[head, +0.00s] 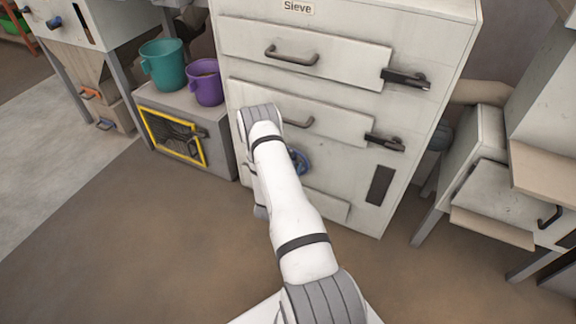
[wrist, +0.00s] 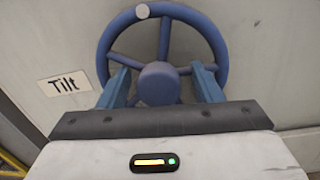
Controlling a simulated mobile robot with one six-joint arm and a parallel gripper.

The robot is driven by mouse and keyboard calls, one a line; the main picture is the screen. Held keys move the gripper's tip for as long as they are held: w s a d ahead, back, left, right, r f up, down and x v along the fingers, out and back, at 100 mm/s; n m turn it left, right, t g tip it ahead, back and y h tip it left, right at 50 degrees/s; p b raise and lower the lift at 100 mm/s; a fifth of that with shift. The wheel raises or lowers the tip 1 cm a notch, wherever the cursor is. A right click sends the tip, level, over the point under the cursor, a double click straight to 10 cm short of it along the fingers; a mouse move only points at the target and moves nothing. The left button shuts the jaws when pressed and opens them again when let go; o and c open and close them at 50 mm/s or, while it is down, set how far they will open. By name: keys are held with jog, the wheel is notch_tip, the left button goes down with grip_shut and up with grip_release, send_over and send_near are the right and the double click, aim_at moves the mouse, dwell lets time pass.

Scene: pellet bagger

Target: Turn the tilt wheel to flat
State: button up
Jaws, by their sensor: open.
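The tilt wheel (wrist: 158,82) is a blue handwheel with a round hub, spokes and a pale dot on top of its rim. It is mounted on a pale panel next to a "Tilt" label (wrist: 63,84). In the head view, part of the blue wheel (head: 298,160) shows beside my arm; the rest is hidden. My gripper (wrist: 161,82) is open in front of the wheel, with one blue finger on each side of the hub. I cannot tell whether the fingers touch the wheel. The gripper is hidden behind my arm in the head view.
The cabinet labelled "Sieve" (head: 430,55) has drawers with dark handles and latches. A teal bucket (head: 163,65) and a purple bucket (head: 206,83) stand on a low box with a yellow-framed grate (head: 172,137) to the left. Brown floor (head: 130,250) in front is clear.

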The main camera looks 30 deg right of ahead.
jog(key=shift+a, duration=0.1)
jog(key=shift+s+a, duration=0.2)
jog(key=shift+a, duration=0.1)
jog(key=p+v, duration=0.2)
jog(key=v, duration=0.5)
jog(key=shift+f, duration=0.1)
